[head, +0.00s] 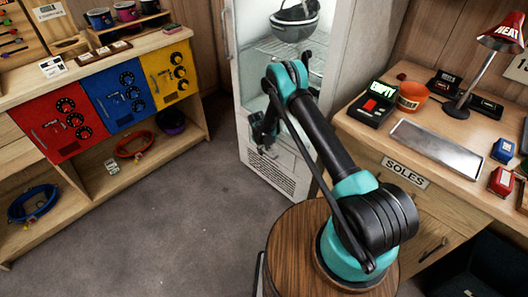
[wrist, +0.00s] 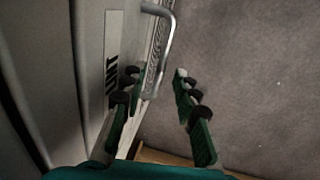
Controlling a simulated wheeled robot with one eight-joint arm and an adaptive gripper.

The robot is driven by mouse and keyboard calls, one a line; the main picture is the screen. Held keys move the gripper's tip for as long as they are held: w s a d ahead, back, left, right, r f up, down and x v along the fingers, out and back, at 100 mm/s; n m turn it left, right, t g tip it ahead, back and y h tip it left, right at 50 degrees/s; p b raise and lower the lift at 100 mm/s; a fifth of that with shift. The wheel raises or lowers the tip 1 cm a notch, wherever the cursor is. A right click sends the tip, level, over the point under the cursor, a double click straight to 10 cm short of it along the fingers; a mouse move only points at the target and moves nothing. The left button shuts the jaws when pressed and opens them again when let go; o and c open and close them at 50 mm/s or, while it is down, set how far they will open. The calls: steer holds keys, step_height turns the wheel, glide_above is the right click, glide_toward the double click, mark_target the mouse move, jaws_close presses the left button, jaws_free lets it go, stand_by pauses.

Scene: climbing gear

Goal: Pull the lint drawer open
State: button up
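The lint drawer's pale front (wrist: 88,45) fills the left of the wrist view, with a white label (wrist: 114,50) whose dark letters are partly hidden by a finger. A bent metal bar handle (wrist: 168,42) stands out from the front. My gripper (wrist: 157,76) is open, with green, dark-padded fingers spread to either side of the handle's lower end. I see no clear contact. In the head view, my gripper (head: 264,128) is at the lower part of the white cabinet (head: 247,95); my arm covers much of the drawer front. The drawer looks flush there.
A dark helmet (head: 295,24) sits in the upper cabinet. A wooden bench (head: 185,48) with red, blue and yellow panels stands at left. A desk (head: 345,122) with a lamp and boxes is at right. Grey floor (head: 170,220) before the cabinet is clear.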

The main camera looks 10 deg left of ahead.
steer(key=shift+f, duration=0.3)
steer(key=shift+c, duration=0.5)
jaws_close()
